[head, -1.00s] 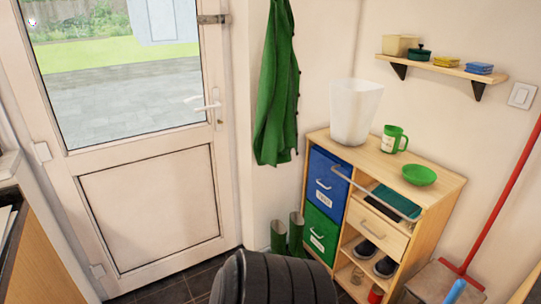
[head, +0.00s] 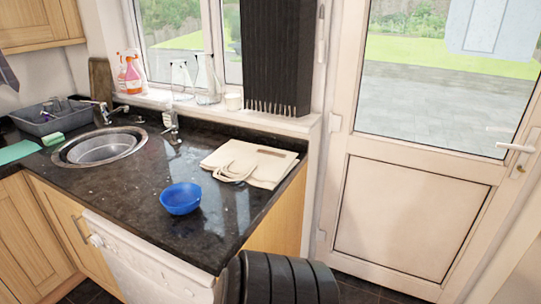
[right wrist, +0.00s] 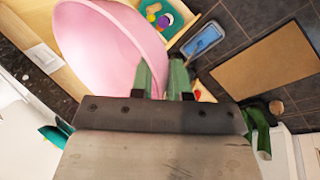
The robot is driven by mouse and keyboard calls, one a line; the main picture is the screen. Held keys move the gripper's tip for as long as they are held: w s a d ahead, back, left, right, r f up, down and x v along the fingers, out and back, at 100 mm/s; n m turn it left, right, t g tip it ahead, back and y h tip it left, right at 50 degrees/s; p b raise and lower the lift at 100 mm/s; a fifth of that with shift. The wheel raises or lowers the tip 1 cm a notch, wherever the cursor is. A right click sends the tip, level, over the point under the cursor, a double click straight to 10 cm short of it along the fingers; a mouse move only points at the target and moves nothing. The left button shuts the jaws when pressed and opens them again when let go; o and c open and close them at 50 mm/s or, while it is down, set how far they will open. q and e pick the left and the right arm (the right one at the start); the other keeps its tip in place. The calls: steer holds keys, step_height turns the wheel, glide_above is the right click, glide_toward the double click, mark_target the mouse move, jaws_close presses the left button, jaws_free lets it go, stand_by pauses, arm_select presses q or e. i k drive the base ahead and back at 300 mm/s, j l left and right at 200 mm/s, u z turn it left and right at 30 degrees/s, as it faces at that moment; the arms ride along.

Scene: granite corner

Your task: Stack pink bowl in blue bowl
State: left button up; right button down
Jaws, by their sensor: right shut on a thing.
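The blue bowl (head: 181,199) stands upright on the dark granite worktop (head: 140,214), near its front edge, in the head view. It looks empty. The pink bowl (right wrist: 100,38) fills the upper left of the right wrist view. My right gripper (right wrist: 163,82) is shut on the rim of the pink bowl, with its green fingers at the bowl's edge. The pink bowl and the right gripper do not show in the head view, so their distance from the blue bowl cannot be told. My left gripper is in neither current view.
Folded beige cloth bag (head: 250,163) lies right of the blue bowl. A sink (head: 100,147), a tap (head: 172,127) and a grey dish rack (head: 50,115) are further left. Bottles and glassware stand on the windowsill. A closed door (head: 415,215) is at right.

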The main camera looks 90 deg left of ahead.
mark_target(184, 205)
steer(key=k+u, duration=0.1)
steer(key=u, duration=2.1)
steer(key=j+u, duration=0.15)
steer(key=j, duration=0.75)
steer(key=i+j+u, duration=0.15)
steer(key=j, duration=0.75)
steer(key=k+j, duration=0.05)
steer(key=k, duration=0.05)
